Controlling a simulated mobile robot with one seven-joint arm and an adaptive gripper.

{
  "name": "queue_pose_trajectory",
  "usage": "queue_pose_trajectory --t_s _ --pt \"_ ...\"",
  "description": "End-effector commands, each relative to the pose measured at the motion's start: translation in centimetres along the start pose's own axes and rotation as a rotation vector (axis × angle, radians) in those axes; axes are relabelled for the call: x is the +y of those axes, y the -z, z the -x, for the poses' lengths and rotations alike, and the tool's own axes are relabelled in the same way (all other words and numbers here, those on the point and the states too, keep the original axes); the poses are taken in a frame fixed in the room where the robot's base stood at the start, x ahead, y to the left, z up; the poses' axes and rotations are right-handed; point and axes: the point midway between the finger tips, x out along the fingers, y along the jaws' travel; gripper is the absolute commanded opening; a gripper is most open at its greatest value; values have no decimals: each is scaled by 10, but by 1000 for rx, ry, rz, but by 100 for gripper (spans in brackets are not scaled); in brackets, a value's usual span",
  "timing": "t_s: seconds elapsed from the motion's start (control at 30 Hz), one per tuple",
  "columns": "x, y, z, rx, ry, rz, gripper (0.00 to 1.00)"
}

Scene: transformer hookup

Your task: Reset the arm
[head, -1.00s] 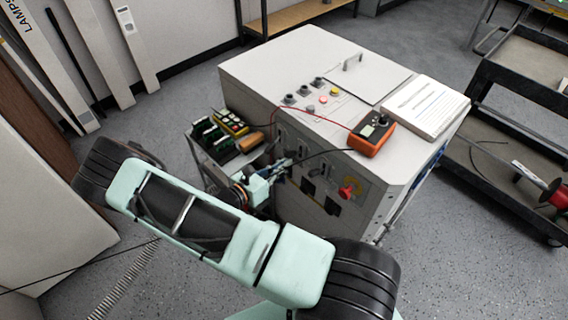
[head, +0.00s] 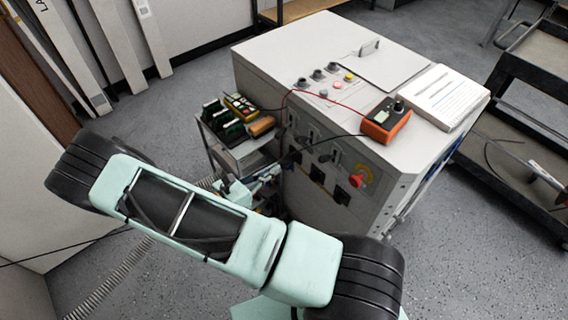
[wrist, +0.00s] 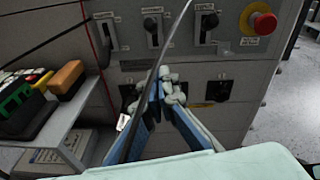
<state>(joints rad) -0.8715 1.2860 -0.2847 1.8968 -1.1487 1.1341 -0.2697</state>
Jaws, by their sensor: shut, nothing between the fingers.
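My gripper (wrist: 166,88) is shut and empty in the wrist view, its blue-sided fingers meeting at pale tips. It is in front of the control face of the grey cabinet (wrist: 230,120), over the dark sockets in the picture; I cannot tell whether it touches. In the head view my gripper (head: 268,174) is small and partly hidden by my own arm. It is beside the cabinet's front face (head: 300,195), just below the side shelf. My mint-green arm is bent across the lower part of the head view.
The shelf (head: 250,153) holds green and yellow devices and an orange block. An orange meter (head: 386,122) and papers (head: 445,97) lie on the cabinet top. A red emergency knob (wrist: 262,23) sticks out of its face. A dark cart (head: 530,150) stands right. Cables run across the face.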

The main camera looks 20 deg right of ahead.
Motion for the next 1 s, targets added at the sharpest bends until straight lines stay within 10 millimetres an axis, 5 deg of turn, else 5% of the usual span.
queue_pose_trajectory --t_s 0.2,0.77,1.0 --pt "0 -1 17 0 0 -1 0" --pt "0 -2 18 0 0 -1 0" --pt "17 -41 27 33 8 -125 0"
